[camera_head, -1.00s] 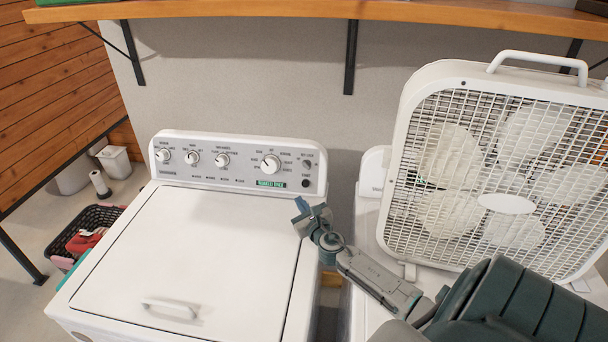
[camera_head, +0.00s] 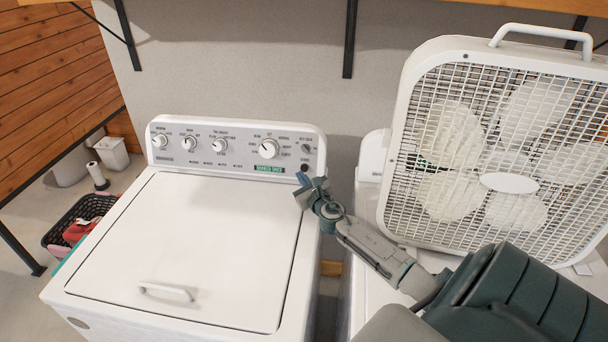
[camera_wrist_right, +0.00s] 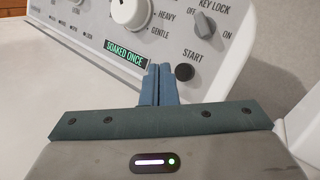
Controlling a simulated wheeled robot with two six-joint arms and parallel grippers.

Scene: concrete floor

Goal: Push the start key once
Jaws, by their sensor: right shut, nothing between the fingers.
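The start key is a small dark round button (camera_wrist_right: 185,71) under the word START on the washer's panel, seen in the right wrist view. In the head view it shows as a dark dot (camera_head: 305,167) at the panel's lower right. The white top-load washer (camera_head: 200,240) has its lid closed. My right gripper (camera_head: 303,180) is shut and empty, just below the panel's right end. In the right wrist view its blue fingertips (camera_wrist_right: 160,72) are just left of the start key; whether they touch the panel I cannot tell. My left gripper is not in view.
A white box fan (camera_head: 500,150) stands at the right on another white appliance, behind my right arm. The key lock knob (camera_wrist_right: 205,24) is above the start key, and a large dial (camera_wrist_right: 130,12) is to its left. A dark basket (camera_head: 85,215) stands on the floor at left.

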